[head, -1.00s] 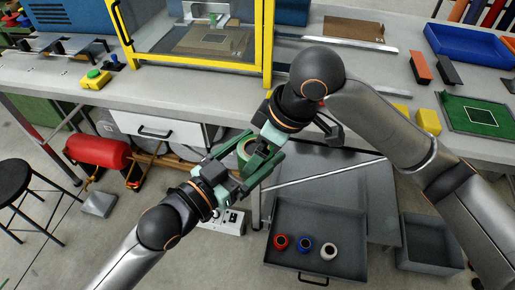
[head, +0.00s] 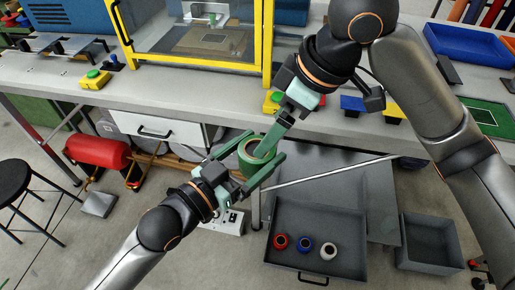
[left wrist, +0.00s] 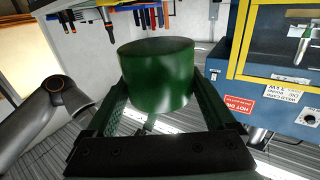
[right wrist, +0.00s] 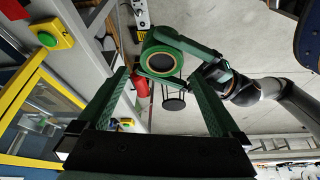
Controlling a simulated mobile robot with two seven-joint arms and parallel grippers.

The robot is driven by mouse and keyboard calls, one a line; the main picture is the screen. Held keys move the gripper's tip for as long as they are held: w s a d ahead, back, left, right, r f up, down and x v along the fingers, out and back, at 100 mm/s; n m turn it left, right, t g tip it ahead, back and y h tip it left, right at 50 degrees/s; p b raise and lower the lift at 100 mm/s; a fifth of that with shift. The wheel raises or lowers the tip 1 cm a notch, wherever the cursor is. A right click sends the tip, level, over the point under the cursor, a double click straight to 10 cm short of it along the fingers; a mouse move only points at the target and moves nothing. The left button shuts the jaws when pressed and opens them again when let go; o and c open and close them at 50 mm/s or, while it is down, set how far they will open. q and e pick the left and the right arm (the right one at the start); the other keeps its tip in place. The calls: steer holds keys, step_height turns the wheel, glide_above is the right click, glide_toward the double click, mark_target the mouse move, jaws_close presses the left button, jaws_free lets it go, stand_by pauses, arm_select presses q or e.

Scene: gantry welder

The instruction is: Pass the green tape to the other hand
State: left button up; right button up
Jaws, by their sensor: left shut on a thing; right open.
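The green tape (head: 258,154) is a thick roll with a dark inner hole, held in the air in front of the bench. My left gripper (head: 250,160) is shut on it, with one finger on each side; the tape also fills the space between the fingers in the left wrist view (left wrist: 157,80). My right gripper (head: 272,140) is open and comes down from the upper right, its fingertips close to the tape. In the right wrist view the tape (right wrist: 161,62) lies just past the open fingertips; I cannot tell if they touch it.
A grey drawer-like tray (head: 338,273) below holds a red, a blue and a white roll. An empty grey bin (head: 430,245) is at its right. The workbench edge (head: 205,112) and yellow-framed enclosure (head: 268,50) are behind the grippers.

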steer(key=w+m+y, duration=0.1)
steer(key=w+m+t, duration=0.1)
steer(key=w+f+m+y, duration=0.1)
steer(key=shift+w+a+y, duration=0.3)
steer(key=w+d+f+m+t, duration=0.3)
steer(key=w+f+m+t, duration=0.1)
steer(key=w+f+m, duration=0.15)
steer(key=s+d+f+m+t, duration=0.1)
steer(key=s+f, duration=0.1)
steer(key=f, duration=0.7)
steer(key=s+d+f+m+t, duration=0.1)
steer(key=d+f, duration=0.1)
steer(key=f, duration=0.7)
steer(key=s+d+f+h, duration=0.2)
steer(key=s+d+f, duration=0.1)
steer(key=s+f, duration=0.4)
steer(key=s+d+f+h, duration=0.2)
steer(key=s+d+f, duration=0.1)
steer(key=s+f, duration=0.5)
steer(key=shift+s+d+f, duration=0.15)
steer(key=shift+s+d, duration=0.05)
steer(key=shift+s, duration=1.15)
